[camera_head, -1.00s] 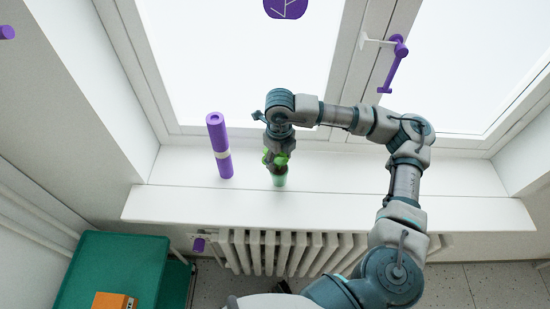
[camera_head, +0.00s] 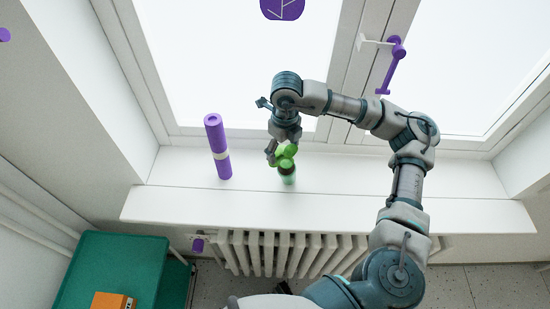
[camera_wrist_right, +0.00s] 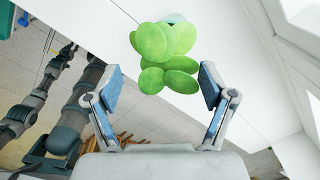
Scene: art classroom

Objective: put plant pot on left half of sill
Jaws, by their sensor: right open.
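The plant pot (camera_head: 288,175) is a small green pot with dark soil and round green leaves. It stands upright on the white window sill (camera_head: 400,205), a little left of the sill's middle. Its leaves (camera_wrist_right: 165,50) show ahead of the fingers in the right wrist view; the pot itself is mostly hidden there. My right gripper (camera_head: 277,150) is just behind and above the plant in the head view. In the right wrist view the gripper (camera_wrist_right: 162,85) is open, with its fingers spread wide and clear of the leaves. My left gripper is not in view.
A purple roll (camera_head: 217,145) with a pale band stands on the sill left of the pot. The window (camera_head: 240,60) with a purple handle (camera_head: 393,68) rises behind. A radiator (camera_head: 290,253) is below. The sill right of the pot is bare beneath my arm.

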